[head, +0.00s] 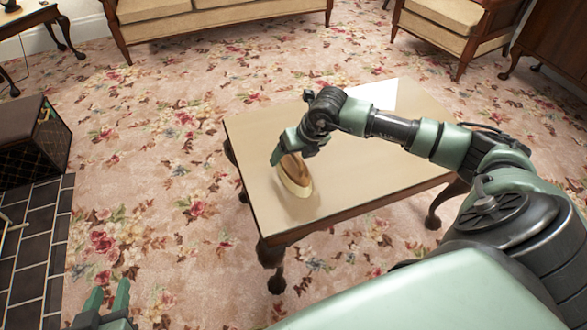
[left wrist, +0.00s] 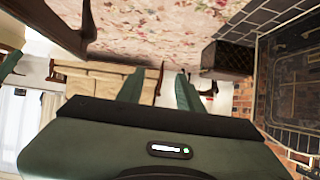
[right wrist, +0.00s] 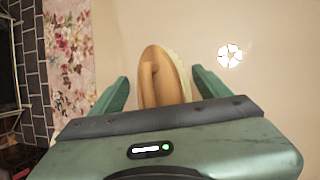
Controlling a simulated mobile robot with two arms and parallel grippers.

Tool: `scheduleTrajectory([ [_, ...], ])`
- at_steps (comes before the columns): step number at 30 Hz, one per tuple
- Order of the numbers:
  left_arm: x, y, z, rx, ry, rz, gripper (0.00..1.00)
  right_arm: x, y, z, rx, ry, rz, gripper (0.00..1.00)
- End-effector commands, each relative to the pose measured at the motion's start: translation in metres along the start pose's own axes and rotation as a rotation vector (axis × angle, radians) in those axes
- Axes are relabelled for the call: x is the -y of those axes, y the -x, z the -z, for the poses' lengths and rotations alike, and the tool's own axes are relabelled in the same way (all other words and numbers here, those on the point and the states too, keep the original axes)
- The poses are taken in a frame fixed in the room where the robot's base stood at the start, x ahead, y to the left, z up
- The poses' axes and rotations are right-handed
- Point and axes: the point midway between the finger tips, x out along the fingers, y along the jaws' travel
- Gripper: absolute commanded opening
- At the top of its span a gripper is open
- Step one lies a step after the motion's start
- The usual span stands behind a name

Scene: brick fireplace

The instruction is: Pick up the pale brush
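The brush (head: 297,176) has a tan wooden back with a raised handle and a pale bristle edge. It is at the left part of the table (head: 345,190), over the glossy tan top. In the right wrist view the brush (right wrist: 158,72) shows between the two fingers, with its lower end hidden behind the gripper body. My right gripper (head: 287,150) is open around the brush, with a gap seen beside each finger. My left gripper (head: 109,297) is open and empty, low at the left, away from the table.
A dark box (head: 35,140) stands by the dark tiled hearth (head: 35,225) at the left. A sofa (head: 210,18) and an armchair (head: 450,25) are at the back. Flowered carpet (head: 150,170) lies free between hearth and table. The rest of the tabletop is clear.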

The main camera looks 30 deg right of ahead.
Motion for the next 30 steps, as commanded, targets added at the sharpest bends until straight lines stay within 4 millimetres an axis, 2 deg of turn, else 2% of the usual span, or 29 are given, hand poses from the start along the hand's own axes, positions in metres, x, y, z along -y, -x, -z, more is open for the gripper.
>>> scheduleTrajectory([
  [1,0.0,0.0,0.0,0.0,0.0,0.0,0.36,0.0,0.0,0.0,0.0,0.0,0.0,0.6],
  [6,0.0,0.0,0.0,0.001,0.0,0.0,0.36,0.0,0.0,0.0,0.0,0.0,0.0,0.13],
  [16,0.0,0.0,-0.001,0.008,0.0,0.0,0.36,-0.001,0.003,-0.001,0.0,0.0,0.0,0.11],
  [18,0.0,0.001,-0.003,0.023,0.0,0.001,0.36,-0.001,0.007,-0.003,0.0,0.0,0.0,0.0],
  [23,0.004,0.009,-0.027,0.139,0.002,0.01,0.36,-0.005,0.025,-0.011,0.002,0.001,0.0,0.0],
  [26,0.007,0.018,-0.049,0.251,0.003,0.016,0.36,-0.009,0.045,-0.02,0.004,0.001,-0.001,0.0],
  [30,0.012,0.042,-0.086,0.451,0.008,0.026,0.36,-0.017,0.081,-0.034,0.005,0.001,0.0,0.0],
])
